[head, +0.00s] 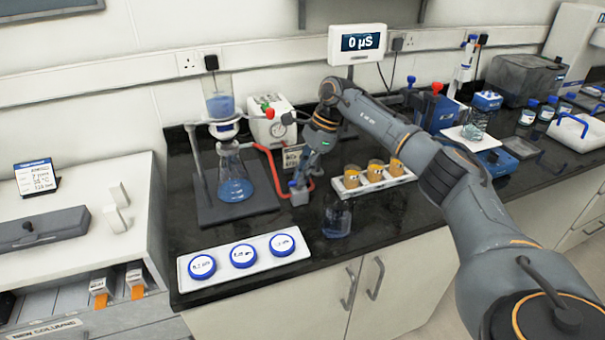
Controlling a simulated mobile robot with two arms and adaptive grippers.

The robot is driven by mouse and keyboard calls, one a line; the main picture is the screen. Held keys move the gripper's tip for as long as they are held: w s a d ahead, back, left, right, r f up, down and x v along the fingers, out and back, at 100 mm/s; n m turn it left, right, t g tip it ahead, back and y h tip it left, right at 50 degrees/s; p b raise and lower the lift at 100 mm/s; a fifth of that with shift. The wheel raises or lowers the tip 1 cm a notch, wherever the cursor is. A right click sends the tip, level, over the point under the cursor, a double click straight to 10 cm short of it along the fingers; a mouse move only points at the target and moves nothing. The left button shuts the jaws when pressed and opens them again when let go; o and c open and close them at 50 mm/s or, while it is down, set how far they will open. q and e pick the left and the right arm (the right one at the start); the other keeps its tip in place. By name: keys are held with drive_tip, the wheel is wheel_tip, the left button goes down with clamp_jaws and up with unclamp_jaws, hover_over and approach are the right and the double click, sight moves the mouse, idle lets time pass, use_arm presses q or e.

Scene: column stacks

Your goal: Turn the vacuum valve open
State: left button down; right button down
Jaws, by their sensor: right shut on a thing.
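The vacuum valve (299,197) is a small grey block on the black bench, with red tubing running to it and a blue part at its top. My right gripper (300,181) points down onto the top of the valve and is shut on it. The fingers hide much of the handle, so I cannot tell how far it is turned. A white vacuum pump (268,127) with a gauge and a red knob stands behind. A flask (234,182) of blue liquid under a filter funnel (220,106) stands to the left. My left gripper is not in view.
A white tray (268,265) with blue-rimmed round dishes lies at the front left. A small bottle (337,221) stands at the front edge. A white rack (350,190) of amber-filled jars is right of the valve, close to my arm. A display (357,44) reads 0 µS.

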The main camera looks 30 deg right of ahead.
drive_tip(key=c, duration=1.4)
unclamp_jaws()
drive_tip(key=v, duration=1.2)
